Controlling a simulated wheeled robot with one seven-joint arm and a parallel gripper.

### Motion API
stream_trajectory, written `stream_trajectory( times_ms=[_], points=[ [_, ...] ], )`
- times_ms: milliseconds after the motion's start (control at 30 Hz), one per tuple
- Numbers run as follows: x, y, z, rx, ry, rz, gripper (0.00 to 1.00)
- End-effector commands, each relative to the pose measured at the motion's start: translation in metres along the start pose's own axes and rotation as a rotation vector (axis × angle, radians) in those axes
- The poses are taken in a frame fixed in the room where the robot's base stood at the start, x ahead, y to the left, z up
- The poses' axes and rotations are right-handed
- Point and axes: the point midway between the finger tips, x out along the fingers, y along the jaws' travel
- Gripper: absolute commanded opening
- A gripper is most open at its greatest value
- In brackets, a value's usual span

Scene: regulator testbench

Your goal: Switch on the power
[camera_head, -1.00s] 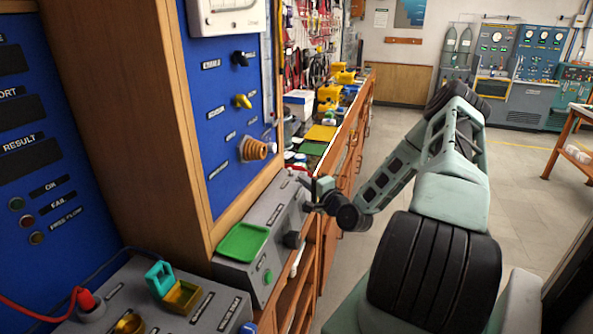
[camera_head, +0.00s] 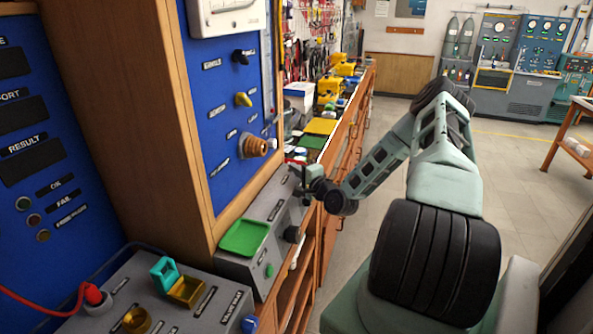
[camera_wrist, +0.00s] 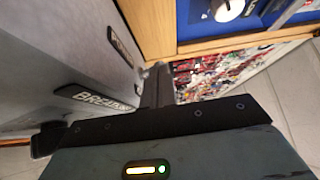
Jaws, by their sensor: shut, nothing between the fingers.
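A grey control box (camera_head: 262,226) stands on the wooden bench below the blue panel, with a green tray (camera_head: 244,238), a green button (camera_head: 268,270) and a black knob (camera_head: 292,234). In the wrist view its grey face (camera_wrist: 60,45) fills the left and carries a label that seems to read POWER (camera_wrist: 121,45) and another beginning BREATH (camera_wrist: 97,95). My gripper (camera_head: 299,178) is at the far end of this box. In the wrist view its fingers (camera_wrist: 156,84) are together and empty, close beside the labelled face. I cannot make out the power switch itself; the fingers may hide it.
The blue panel (camera_head: 225,130) with knobs rises behind the box. A second grey box (camera_head: 165,305) with a gold-and-teal part (camera_head: 178,285) stands nearer. Yellow items and trays line the bench beyond my gripper. The floor (camera_head: 515,160) to the right is open.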

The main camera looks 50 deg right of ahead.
Motion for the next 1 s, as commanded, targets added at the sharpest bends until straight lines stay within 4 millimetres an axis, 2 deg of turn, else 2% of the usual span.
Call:
stream_trajectory(
  times_ms=[667, 1000],
  points=[
    [0.002, -0.006, -0.004, 0.100, 0.000, 0.071, 0.00],
    [0.008, -0.014, -0.012, 0.277, 0.001, 0.197, 0.00]
  ],
)
